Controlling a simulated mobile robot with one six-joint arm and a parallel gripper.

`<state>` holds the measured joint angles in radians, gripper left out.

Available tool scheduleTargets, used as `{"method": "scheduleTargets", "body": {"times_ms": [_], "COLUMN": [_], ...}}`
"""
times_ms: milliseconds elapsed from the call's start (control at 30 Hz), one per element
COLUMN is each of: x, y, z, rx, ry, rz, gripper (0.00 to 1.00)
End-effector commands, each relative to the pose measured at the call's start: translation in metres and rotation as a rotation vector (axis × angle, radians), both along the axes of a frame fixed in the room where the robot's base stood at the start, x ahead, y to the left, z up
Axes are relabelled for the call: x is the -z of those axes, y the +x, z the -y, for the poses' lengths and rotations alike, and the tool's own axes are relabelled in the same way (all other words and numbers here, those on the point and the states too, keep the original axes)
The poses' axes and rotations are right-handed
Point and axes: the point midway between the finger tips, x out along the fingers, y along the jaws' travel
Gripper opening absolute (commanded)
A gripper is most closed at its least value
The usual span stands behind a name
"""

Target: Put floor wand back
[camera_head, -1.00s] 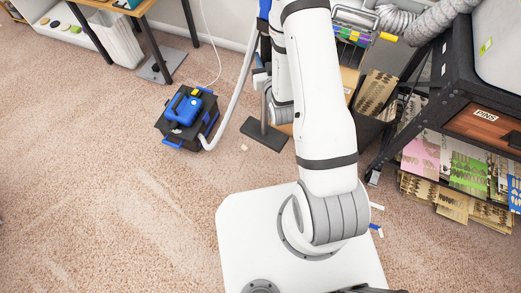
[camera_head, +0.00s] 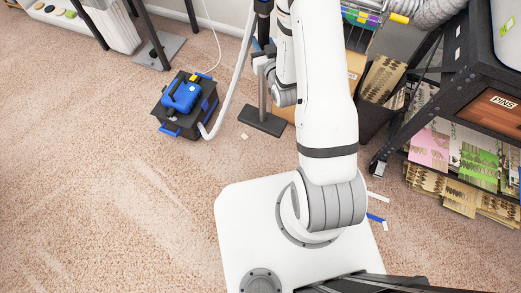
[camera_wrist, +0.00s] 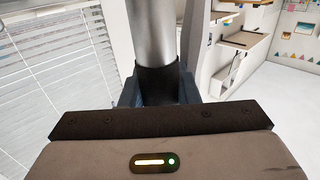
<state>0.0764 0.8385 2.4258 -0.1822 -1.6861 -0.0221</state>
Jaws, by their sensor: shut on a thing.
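The floor wand's grey tube (camera_head: 262,98) stands about upright left of my arm in the head view, with its dark flat floor head (camera_head: 262,122) at the bottom. My gripper (camera_head: 263,66) is at the tube, partly hidden by my arm. In the wrist view my gripper (camera_wrist: 158,92) is shut on the wand, its fingers on both sides of a black collar below the silver tube (camera_wrist: 151,35). The wand's top is cut off by the head view. I cannot tell whether the floor head touches the carpet.
A blue-and-black vacuum (camera_head: 184,102) stands on the carpet left of the wand; its pale hose (camera_head: 237,82) rises beside it. A grey floor plate (camera_head: 160,51) lies under the table, back left. A black-framed bench (camera_head: 430,105) with card sheets is at right. Carpet at left is clear.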

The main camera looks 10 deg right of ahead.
Motion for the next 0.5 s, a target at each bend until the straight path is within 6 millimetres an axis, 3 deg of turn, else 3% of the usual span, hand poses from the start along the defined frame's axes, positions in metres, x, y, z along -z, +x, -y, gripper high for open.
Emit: {"method": "scheduleTargets", "body": {"times_ms": [33,500], "x": [0.016,0.088], "y": [0.003,0.015], "z": [0.0,-0.004], "rx": [-0.015,-0.177], "ry": [0.0,-0.002], "rz": [0.009,0.008], "gripper": [0.0,0.0]}}
